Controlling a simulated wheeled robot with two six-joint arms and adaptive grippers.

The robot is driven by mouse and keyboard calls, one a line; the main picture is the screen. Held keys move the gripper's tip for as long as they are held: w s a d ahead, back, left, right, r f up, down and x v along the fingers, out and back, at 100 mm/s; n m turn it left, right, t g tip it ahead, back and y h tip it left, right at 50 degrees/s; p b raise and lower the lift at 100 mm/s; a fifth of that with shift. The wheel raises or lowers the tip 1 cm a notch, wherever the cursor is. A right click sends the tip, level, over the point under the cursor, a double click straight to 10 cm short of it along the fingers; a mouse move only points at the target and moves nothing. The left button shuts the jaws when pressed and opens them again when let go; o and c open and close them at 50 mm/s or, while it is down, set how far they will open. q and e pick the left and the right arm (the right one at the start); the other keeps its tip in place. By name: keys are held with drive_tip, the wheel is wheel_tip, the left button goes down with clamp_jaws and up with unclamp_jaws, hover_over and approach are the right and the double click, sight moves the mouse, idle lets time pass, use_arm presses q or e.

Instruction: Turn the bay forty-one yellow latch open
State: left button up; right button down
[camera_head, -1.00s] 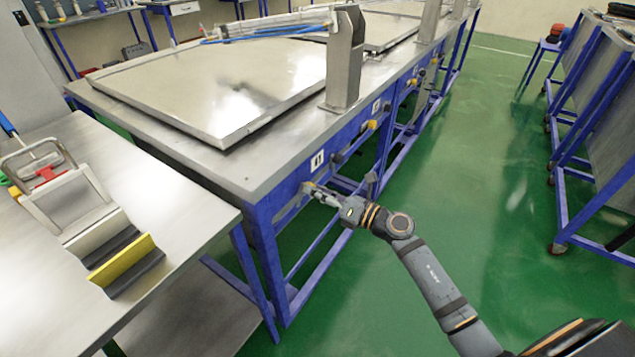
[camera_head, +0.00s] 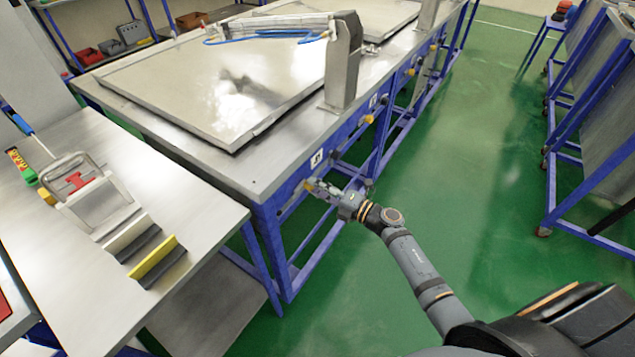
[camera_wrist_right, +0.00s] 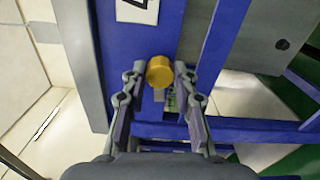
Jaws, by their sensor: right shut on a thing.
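The yellow latch (camera_wrist_right: 160,72) is a round knob on the blue frame of the bench, next to a white number plate (camera_wrist_right: 137,10). In the head view the plate (camera_head: 317,158) sits on the near part of the bench's long side; the latch there is mostly hidden by my gripper. My right gripper (camera_wrist_right: 158,82) has one finger on each side of the knob and is shut on it. In the head view my right gripper (camera_head: 318,186) reaches the blue rail just below the plate. My left gripper is not in view.
The steel lid (camera_head: 215,85) lies flat on the bench, with a steel post (camera_head: 343,65) beside it. A side table (camera_head: 185,195) at left holds a clamp-like device and a yellow-edged block (camera_head: 158,262). Green floor (camera_head: 460,180) is clear to the right.

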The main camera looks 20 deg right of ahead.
drive_tip(key=shift+r+m+p, duration=0.1)
drive_tip(key=shift+m+p, duration=0.25)
drive_tip(key=shift+m, duration=0.15)
idle(0.3)
drive_tip(key=c, duration=1)
unclamp_jaws()
drive_tip(key=shift+c, duration=0.2)
drive_tip(key=v, duration=1.2)
drive_tip(key=shift+d, duration=0.1)
